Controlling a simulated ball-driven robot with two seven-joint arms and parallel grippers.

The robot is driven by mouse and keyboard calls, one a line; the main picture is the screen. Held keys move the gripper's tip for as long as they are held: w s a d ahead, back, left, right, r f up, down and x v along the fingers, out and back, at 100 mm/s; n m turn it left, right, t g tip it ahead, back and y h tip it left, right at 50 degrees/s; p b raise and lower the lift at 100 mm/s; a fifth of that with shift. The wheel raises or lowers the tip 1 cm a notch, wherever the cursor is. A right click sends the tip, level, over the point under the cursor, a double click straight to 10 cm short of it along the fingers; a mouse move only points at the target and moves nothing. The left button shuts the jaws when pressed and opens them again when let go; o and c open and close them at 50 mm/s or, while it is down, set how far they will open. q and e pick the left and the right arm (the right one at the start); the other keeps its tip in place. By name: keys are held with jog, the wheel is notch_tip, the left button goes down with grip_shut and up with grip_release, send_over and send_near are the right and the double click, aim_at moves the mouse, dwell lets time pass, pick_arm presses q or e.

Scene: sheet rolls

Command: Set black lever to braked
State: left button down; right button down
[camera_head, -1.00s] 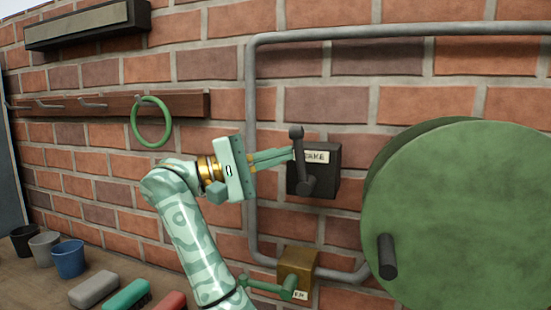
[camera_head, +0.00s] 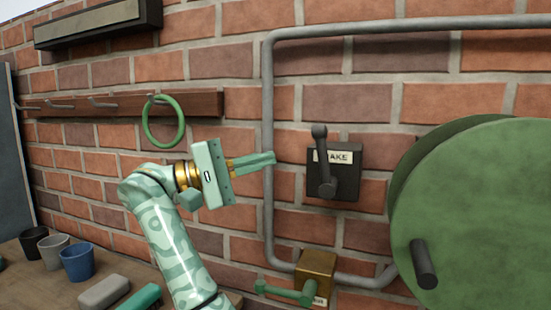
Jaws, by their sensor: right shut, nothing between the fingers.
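The black lever (camera_head: 323,163) stands upright on a black box (camera_head: 348,189) on the brick wall, its round knob at the top. A white label on the box behind the lever is partly covered and reads "AKE" where it shows. My right gripper (camera_head: 272,158) is shut and empty. Its fingertips point right, in front of the grey pipe, and are a clear gap to the left of the lever. My left gripper is not in view.
A large green drum (camera_head: 480,210) with a dark handle is at the right. Below the box is a brass box (camera_head: 315,270) with a green lever (camera_head: 285,291). A green ring (camera_head: 163,122) hangs from a rail. Cups (camera_head: 77,262) stand at lower left.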

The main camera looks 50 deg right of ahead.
jog(key=v, duration=0.6)
jog(key=shift+w, duration=0.35)
